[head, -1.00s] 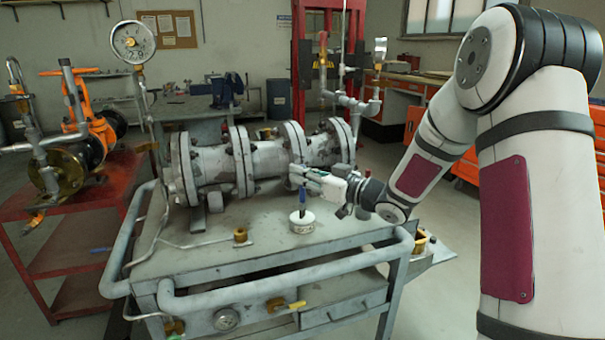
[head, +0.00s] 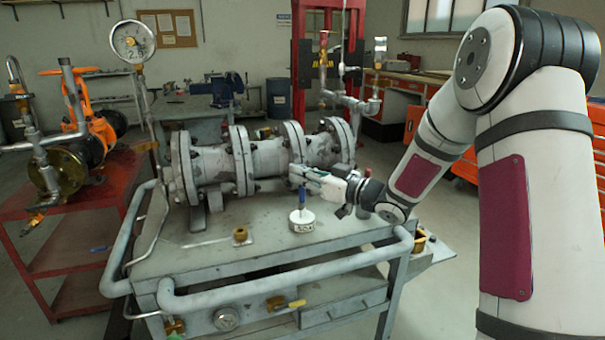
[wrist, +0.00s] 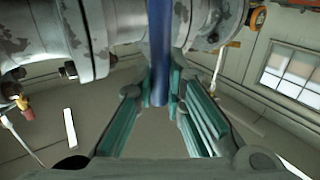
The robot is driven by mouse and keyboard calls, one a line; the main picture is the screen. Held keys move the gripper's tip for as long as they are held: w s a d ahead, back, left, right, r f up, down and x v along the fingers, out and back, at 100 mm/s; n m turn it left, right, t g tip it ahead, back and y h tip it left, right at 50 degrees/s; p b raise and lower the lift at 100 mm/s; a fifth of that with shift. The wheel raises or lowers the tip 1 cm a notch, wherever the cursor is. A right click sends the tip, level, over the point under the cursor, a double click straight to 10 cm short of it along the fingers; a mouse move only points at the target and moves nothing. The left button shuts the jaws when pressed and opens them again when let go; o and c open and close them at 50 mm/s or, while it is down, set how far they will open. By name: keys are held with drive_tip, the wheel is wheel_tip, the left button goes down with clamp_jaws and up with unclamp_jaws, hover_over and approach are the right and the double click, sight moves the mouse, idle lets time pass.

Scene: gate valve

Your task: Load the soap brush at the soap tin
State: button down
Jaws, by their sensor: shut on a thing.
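The soap tin (head: 302,221) is a small round white tin with dark lettering on its side, standing on the grey cart top. The soap brush (head: 302,199) has a blue handle and stands upright over the tin, its lower end at the tin's opening. I cannot tell how deep the bristles sit. My gripper (head: 306,177) is shut on the upper part of the brush handle. In the wrist view the handle (wrist: 159,55) runs between the green finger pads of my gripper (wrist: 163,100). The tin is not visible in the wrist view.
A flanged grey valve body (head: 265,158) lies on the cart close behind the brush. A brass fitting (head: 240,236) stands left of the tin. A tubular rail (head: 285,278) runs along the cart's front edge. The cart top between tin and rail is clear.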

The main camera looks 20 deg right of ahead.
drive_tip(key=shift+f, duration=0.15)
drive_tip(key=shift+r+p, duration=2.9)
drive_tip(key=shift+r, duration=0.75)
drive_tip(key=shift+f, duration=0.1)
